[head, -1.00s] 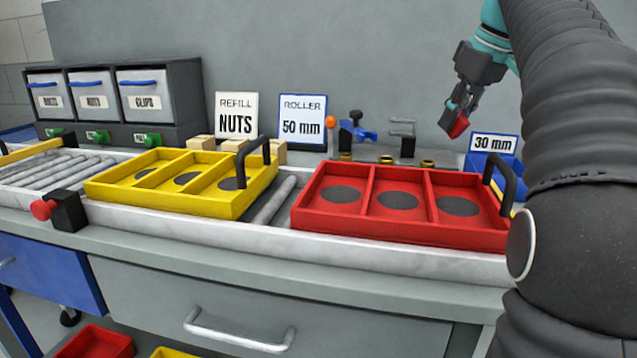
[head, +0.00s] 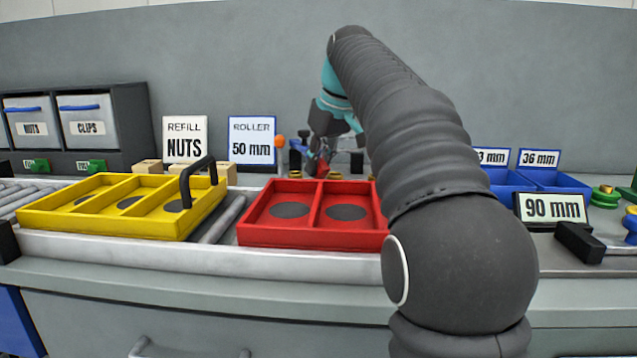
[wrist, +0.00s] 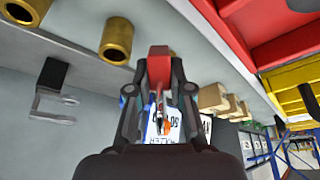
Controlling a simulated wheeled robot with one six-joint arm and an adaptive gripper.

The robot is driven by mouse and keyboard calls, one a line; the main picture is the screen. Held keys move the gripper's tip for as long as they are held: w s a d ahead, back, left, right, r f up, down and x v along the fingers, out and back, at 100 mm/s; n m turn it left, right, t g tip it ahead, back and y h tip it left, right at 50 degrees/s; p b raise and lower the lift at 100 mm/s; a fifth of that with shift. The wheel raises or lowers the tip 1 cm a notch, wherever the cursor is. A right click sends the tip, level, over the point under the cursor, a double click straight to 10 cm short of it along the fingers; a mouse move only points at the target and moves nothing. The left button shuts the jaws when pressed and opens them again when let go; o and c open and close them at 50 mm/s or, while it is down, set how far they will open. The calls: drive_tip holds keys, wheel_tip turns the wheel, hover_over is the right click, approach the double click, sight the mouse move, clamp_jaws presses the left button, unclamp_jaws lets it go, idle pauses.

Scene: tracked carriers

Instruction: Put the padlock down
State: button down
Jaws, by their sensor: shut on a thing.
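My gripper (head: 318,163) is shut on the red padlock (wrist: 158,66), which sits between its fingertips in the wrist view (wrist: 158,88). In the head view the padlock is a small red patch (head: 313,168) just behind the red tray's back wall. The red tray (head: 262,236) has compartments with dark round pads; the two that show look empty, and my arm hides its right part. I cannot tell whether the padlock touches anything beneath it.
A yellow tray (head: 100,228) with a black handle stands left of the red one. Behind are a 50 mm roller sign (head: 251,141) and a nuts sign (head: 184,139). Brass bushings (wrist: 117,40) and a grey bracket (wrist: 52,95) are near my gripper. Blue bins (head: 552,180) stand right.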

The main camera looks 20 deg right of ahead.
drive_tip(key=shift+f+b, duration=0.55)
drive_tip(key=shift+f, duration=1.3)
drive_tip(key=shift+f, duration=0.15)
drive_tip(key=c, duration=1.3)
unclamp_jaws()
drive_tip(key=shift+c, duration=0.2)
drive_tip(key=p+v, duration=0.3)
drive_tip(key=v, duration=0.9)
